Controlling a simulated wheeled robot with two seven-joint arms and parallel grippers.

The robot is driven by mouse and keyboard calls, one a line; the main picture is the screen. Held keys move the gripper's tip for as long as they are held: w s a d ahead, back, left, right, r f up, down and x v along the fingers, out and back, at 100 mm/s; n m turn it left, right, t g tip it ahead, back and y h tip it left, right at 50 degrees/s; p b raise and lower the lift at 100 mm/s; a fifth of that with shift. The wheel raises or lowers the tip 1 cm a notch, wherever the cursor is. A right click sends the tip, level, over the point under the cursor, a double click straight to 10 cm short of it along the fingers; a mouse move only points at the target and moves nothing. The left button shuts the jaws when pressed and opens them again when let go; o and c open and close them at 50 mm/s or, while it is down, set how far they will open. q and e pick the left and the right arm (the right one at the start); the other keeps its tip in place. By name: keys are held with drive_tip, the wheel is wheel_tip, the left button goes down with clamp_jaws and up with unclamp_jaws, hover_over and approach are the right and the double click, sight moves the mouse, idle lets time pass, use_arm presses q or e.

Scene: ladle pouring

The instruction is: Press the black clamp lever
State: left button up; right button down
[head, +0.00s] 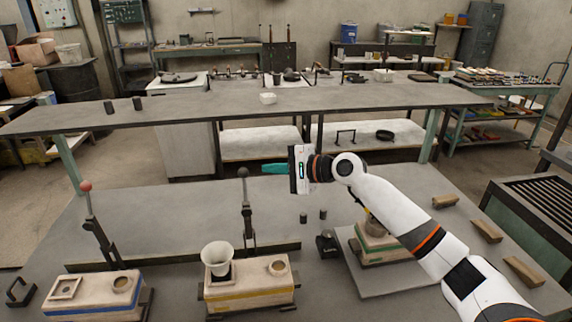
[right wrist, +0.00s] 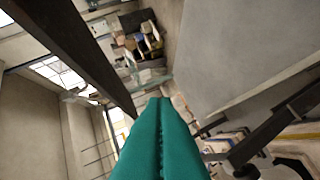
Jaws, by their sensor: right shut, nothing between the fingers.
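The black clamp lever (head: 246,210) stands upright behind the middle mold box, with a dark round knob (head: 243,172) on top. My right gripper (head: 263,168) has teal fingers pressed together with nothing between them, pointing left. In the head view its fingertips are just right of the knob, at about its height; whether they touch it I cannot tell. The shut fingers also show in the right wrist view (right wrist: 158,135). A second lever (head: 98,228) with a red knob (head: 85,186) stands at the left. My left gripper is not in view.
Another mold box (head: 95,298) is at left. A third box (head: 380,246) is partly hidden by my right arm. Wooden blocks (head: 487,231) lie at right. A raised shelf (head: 210,105) runs behind.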

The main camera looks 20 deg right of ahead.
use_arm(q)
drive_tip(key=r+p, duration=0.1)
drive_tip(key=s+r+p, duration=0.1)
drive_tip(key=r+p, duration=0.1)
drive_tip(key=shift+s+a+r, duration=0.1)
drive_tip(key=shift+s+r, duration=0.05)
use_arm(e)
drive_tip(key=a, duration=0.4)
drive_tip(key=shift+a+r, duration=0.25)
drive_tip(key=shift+r, duration=0.05)
drive_tip(key=shift+s+a, duration=0.1)
drive_tip(key=shift+s, duration=0.05)
